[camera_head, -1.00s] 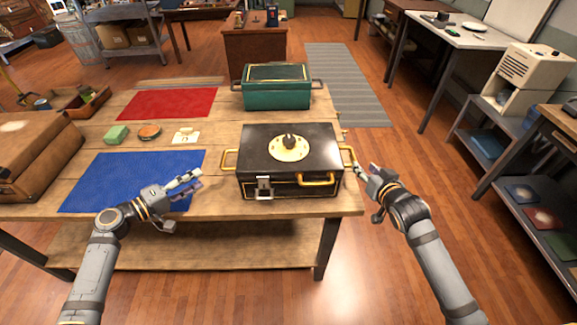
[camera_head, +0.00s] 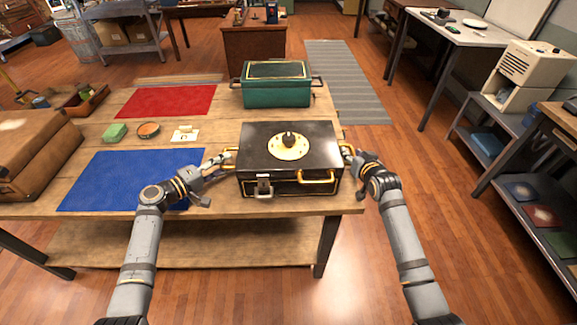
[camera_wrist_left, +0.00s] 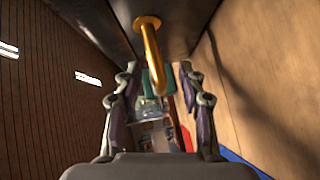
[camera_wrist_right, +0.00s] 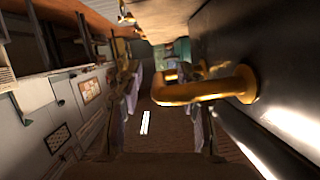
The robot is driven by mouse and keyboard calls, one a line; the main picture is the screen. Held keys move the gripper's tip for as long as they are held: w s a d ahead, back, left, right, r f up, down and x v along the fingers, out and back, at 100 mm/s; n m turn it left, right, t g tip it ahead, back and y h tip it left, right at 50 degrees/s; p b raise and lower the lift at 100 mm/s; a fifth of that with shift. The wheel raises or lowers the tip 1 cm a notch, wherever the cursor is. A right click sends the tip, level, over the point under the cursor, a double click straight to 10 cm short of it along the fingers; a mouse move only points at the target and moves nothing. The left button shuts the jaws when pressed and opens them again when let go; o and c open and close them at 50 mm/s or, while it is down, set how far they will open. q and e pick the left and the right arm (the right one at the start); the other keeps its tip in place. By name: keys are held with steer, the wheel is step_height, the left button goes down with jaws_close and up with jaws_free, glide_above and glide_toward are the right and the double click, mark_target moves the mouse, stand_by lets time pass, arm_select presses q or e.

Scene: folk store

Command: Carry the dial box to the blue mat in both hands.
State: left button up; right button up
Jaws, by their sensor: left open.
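The dial box (camera_head: 290,160) is black with gold trim, a dial on its lid and a brass handle on each side. It rests on the wooden table, right of the blue mat (camera_head: 125,182). My left gripper (camera_head: 228,158) is at the box's left handle; in the left wrist view the brass handle (camera_wrist_left: 152,60) lies between its two open fingers (camera_wrist_left: 158,100). My right gripper (camera_head: 349,153) is at the right handle. In the right wrist view that handle (camera_wrist_right: 210,88) crosses between the spread fingers (camera_wrist_right: 165,100), which look open.
A teal box (camera_head: 276,88) stands behind the dial box. A brown case (camera_head: 35,155) stands at the table's left. The blue mat looks clear.

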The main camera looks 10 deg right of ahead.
arm_select(q)
jaws_close()
arm_select(e)
jaws_close()
